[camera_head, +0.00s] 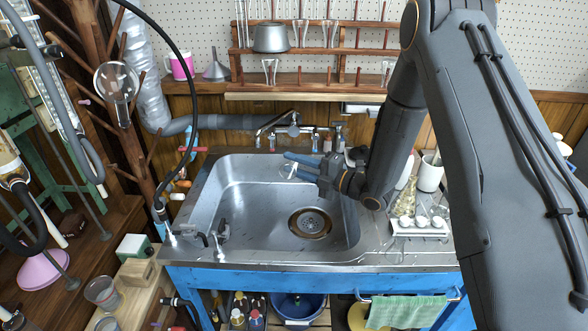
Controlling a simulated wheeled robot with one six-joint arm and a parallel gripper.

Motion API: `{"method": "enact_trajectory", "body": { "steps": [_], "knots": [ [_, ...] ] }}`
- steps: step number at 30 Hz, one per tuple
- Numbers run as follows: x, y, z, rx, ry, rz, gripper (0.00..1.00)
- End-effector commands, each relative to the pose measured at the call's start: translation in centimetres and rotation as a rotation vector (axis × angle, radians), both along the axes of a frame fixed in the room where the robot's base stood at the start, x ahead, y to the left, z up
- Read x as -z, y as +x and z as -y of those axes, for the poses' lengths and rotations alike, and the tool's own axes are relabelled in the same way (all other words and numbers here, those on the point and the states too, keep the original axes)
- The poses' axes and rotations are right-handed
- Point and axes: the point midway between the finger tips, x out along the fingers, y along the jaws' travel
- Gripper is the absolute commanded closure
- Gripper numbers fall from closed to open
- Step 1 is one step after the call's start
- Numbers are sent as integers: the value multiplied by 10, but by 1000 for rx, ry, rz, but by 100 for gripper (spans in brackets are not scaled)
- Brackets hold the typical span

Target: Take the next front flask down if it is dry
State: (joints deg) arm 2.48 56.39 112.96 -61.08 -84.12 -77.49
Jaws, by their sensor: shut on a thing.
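My gripper (303,167) reaches over the back of the sink from the right, its blue fingers pointing left. It is shut on a small clear glass piece (288,171), whose shape is hard to make out against the steel. A clear round-bottomed flask (117,82) hangs on the wooden peg stand (133,140) at the left, far from my gripper. Whether it is dry inside cannot be told. Several clear glass vessels (300,32) stand on the wooden peg rack (345,52) at the back wall.
The steel sink (240,215) is empty around its drain, with a tap (272,125) behind. A white rack (420,232) with several glass items stands at the right. A black hose (185,60) arcs down at the left. A metal pot (270,38) stands on the back rack.

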Motion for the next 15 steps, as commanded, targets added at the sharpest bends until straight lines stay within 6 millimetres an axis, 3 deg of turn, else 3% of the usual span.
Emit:
{"method": "enact_trajectory", "body": {
  "steps": [15],
  "knots": [
    [-2,0,0,1,-244,655,95]
  ]
}}
